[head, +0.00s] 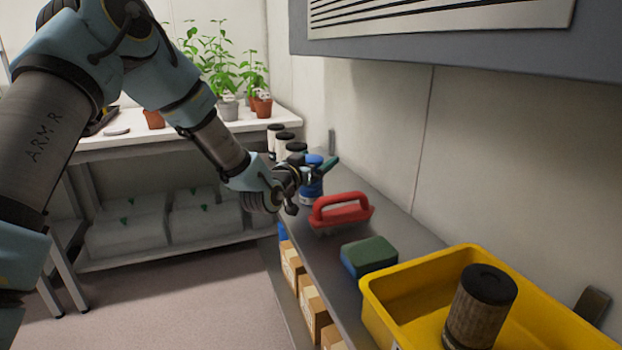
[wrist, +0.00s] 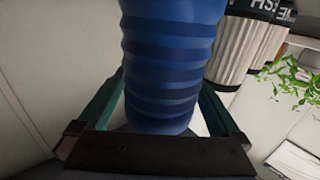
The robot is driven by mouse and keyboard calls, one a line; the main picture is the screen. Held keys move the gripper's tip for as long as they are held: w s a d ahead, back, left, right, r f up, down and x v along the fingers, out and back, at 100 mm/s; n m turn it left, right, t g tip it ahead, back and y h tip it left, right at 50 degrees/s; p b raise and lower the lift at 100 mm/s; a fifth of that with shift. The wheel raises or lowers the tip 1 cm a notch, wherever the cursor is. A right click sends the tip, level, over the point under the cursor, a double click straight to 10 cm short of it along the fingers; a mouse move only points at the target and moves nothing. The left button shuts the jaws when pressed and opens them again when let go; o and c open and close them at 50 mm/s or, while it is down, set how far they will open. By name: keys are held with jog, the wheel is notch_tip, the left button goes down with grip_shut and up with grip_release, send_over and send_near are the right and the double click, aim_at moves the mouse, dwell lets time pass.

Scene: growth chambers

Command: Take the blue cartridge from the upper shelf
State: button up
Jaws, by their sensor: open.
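The blue cartridge (head: 312,186) stands on the grey upper shelf (head: 308,252), partly hidden behind my gripper in the head view. In the wrist view the ribbed blue cartridge (wrist: 170,70) fills the middle, between the two green fingers of my gripper (wrist: 160,115). My gripper (head: 322,170) is open, with a finger on each side of the cartridge. A narrow gap shows at the right finger; I cannot tell whether the left finger touches it.
White cartridges with dark caps (head: 285,145) stand just behind the blue one. A red-handled tool (head: 341,211), a green and blue sponge (head: 369,256) and a yellow bin (head: 410,308) holding a dirty cartridge (head: 480,305) are nearer. The wall cabinet (head: 450,45) hangs above.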

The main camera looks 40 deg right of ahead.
jog(key=c, duration=1.4)
jog(key=shift+o, duration=0.2)
